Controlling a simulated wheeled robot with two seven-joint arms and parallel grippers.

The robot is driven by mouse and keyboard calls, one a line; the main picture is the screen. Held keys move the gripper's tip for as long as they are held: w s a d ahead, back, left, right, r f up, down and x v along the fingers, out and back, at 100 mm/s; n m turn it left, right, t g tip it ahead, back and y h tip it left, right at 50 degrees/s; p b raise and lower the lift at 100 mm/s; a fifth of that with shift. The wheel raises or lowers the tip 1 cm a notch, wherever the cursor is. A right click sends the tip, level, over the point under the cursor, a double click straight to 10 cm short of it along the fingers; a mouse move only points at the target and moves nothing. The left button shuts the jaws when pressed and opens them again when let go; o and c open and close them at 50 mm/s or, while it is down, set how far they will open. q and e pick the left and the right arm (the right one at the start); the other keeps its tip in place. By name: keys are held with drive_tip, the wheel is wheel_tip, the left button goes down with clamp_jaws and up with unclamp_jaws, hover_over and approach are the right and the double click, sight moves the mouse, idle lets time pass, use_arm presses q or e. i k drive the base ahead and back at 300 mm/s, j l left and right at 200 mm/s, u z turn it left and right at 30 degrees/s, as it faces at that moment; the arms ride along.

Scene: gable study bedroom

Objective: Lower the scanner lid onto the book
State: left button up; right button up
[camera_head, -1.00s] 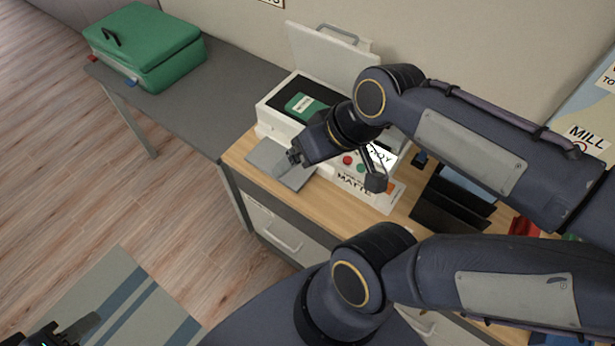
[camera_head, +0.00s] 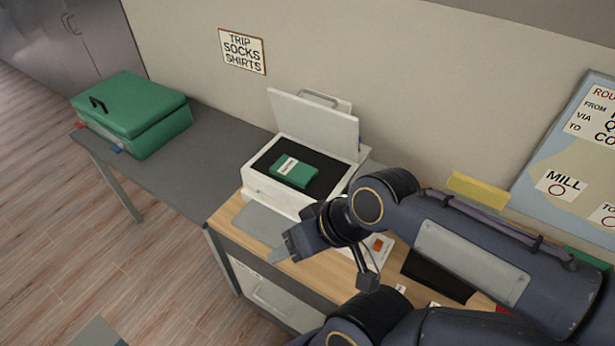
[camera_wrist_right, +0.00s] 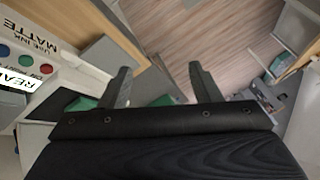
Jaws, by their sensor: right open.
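The white scanner (camera_head: 262,187) stands on the wooden desk top with its lid (camera_head: 317,128) raised, leaning back toward the wall. A grey handle (camera_head: 320,98) shows at the lid's top edge. The green book (camera_head: 295,170) with a pale label lies flat on the dark scanner bed. My right gripper (camera_head: 277,252) is in front of the scanner, apart from the lid and book. In the right wrist view its two fingers (camera_wrist_right: 160,80) are spread with nothing between them. My left gripper is not in view.
A green suitcase (camera_head: 135,112) sits on the grey table (camera_head: 190,180) at left. A grey flat panel (camera_head: 258,222) lies before the scanner. A sign (camera_head: 242,51) and a map board (camera_head: 580,150) are on the wall. My right arm hides much of the desk's right side.

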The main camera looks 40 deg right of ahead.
sight(332, 131)
drive_tip(key=z, duration=1.8)
drive_tip(key=j+z, duration=0.15)
drive_tip(key=z, duration=0.3)
drive_tip(key=j+z, duration=0.2)
drive_tip(key=z, duration=0.2)
drive_tip(key=j+z, duration=0.15)
drive_tip(key=z, duration=0.3)
drive_tip(key=k+j+z, duration=0.15)
drive_tip(key=j, duration=0.25)
drive_tip(key=j+z, duration=0.2)
drive_tip(key=j, duration=0.2)
drive_tip(key=k+j+z, duration=0.15)
drive_tip(key=j, duration=0.2)
drive_tip(key=k+j+z, duration=0.2)
drive_tip(key=i+l, duration=0.1)
